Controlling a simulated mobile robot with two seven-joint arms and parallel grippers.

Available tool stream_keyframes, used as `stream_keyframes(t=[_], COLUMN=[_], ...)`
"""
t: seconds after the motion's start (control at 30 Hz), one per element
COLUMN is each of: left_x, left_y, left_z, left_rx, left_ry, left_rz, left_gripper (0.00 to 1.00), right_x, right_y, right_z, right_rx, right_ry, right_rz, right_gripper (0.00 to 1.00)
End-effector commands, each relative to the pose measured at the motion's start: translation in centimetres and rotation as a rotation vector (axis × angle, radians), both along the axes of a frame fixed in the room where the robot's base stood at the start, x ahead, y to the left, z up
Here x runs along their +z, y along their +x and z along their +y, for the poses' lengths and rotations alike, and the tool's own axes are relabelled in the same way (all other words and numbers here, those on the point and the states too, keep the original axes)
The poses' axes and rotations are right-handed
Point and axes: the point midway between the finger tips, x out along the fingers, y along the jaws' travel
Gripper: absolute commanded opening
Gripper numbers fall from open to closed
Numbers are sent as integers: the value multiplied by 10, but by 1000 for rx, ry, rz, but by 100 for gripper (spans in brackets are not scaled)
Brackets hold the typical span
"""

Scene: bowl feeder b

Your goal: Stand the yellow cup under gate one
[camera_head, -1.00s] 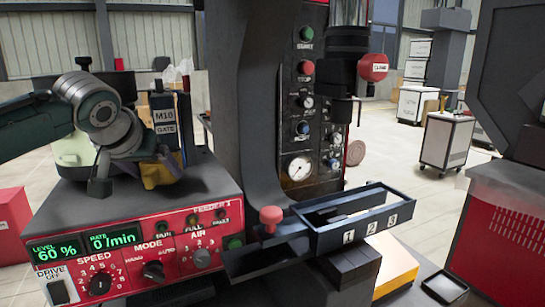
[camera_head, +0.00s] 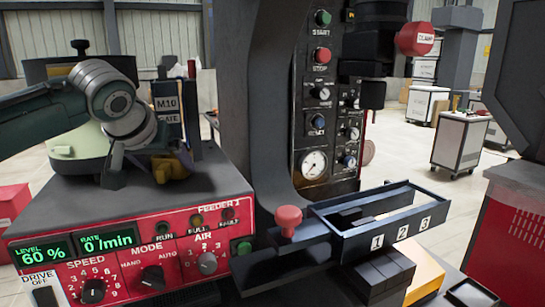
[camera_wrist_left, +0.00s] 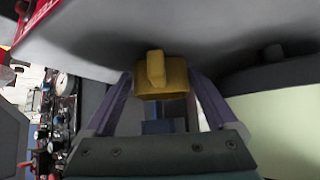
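The yellow cup (camera_head: 178,168) is partly hidden by my left gripper, at the back of the red feeder's top. In the left wrist view the cup (camera_wrist_left: 176,84) sits between the two purple fingers, its handle facing the camera. The fingers of my left gripper (camera_wrist_left: 162,78) appear to touch the cup on both sides. A box labelled "M10 GATE" (camera_head: 167,106) stands just behind the cup. A dark tray (camera_head: 392,238) numbered 1, 2 and 3 along its front is at the right. My right gripper is not in view.
The red feeder panel (camera_head: 130,262) with knobs and displays fills the lower left. A dark column (camera_head: 248,90) stands between the cup and the tray. A red knob (camera_head: 288,217) rises left of the tray, and a button panel (camera_head: 322,110) is behind it.

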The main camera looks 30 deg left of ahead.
Motion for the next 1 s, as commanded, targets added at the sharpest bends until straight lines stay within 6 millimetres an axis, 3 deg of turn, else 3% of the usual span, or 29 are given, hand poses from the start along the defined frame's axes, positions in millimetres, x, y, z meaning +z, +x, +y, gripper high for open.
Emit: stream_keyframes(t=[0.47, 1.0], left_x=[10, 77], left_y=[-5, -64], left_z=[-3, -36], left_rx=[-1, -1], left_ry=[0, 1], left_rz=[-1, -2], left_gripper=[100, 100], right_x=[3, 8], right_y=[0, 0], right_z=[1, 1], right_rx=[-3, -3], right_ry=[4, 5], right_rz=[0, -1], right_gripper=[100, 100])
